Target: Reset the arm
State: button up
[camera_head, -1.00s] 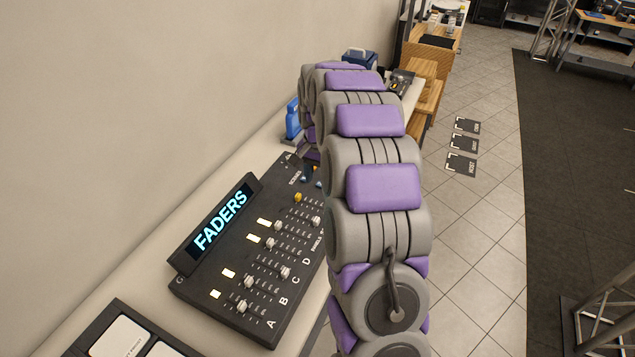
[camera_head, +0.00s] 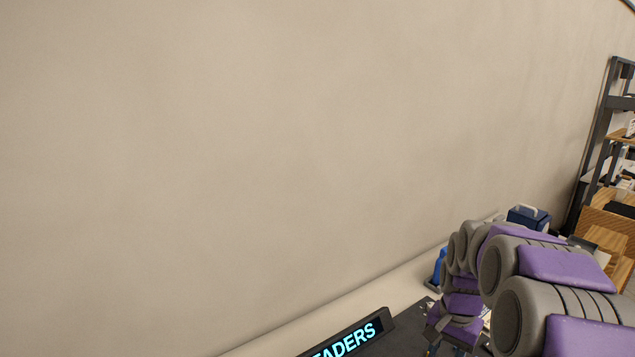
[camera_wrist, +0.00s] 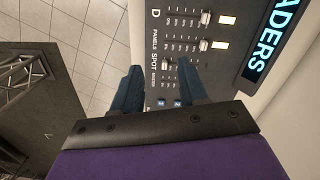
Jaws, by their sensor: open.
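My gripper (camera_wrist: 160,85) is in the wrist view, with its two dark teal fingers spread apart and nothing between them. It is over the end of the black fader console (camera_wrist: 182,42), which has sliders, white lit keys and a "FADERS" display (camera_wrist: 268,45). I cannot tell how far above the console the fingertips are. In the head view, my purple and grey arm fills the lower right, and only the top of the fader display (camera_head: 350,341) shows at the bottom edge. The gripper fingers are not clear there.
A blue bottle (camera_head: 439,268) and a dark blue case (camera_head: 528,219) stand on the pale table (camera_head: 300,325) along the beige wall (camera_head: 250,140). A dark shelf rack (camera_head: 603,130) is at the far right. The wrist view shows tiled floor (camera_wrist: 85,28) and a metal truss (camera_wrist: 18,80).

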jog(key=s+a+n, duration=0.4)
jog(key=s+a, duration=0.2)
jog(key=s, duration=0.9)
jog(key=s+a+r+n+g, duration=0.1)
jog(key=s+a+n, duration=0.3)
jog(key=s, duration=1.2)
jog(key=a+b, duration=0.1)
jog(key=a, duration=0.2)
jog(key=shift+s, duration=0.15)
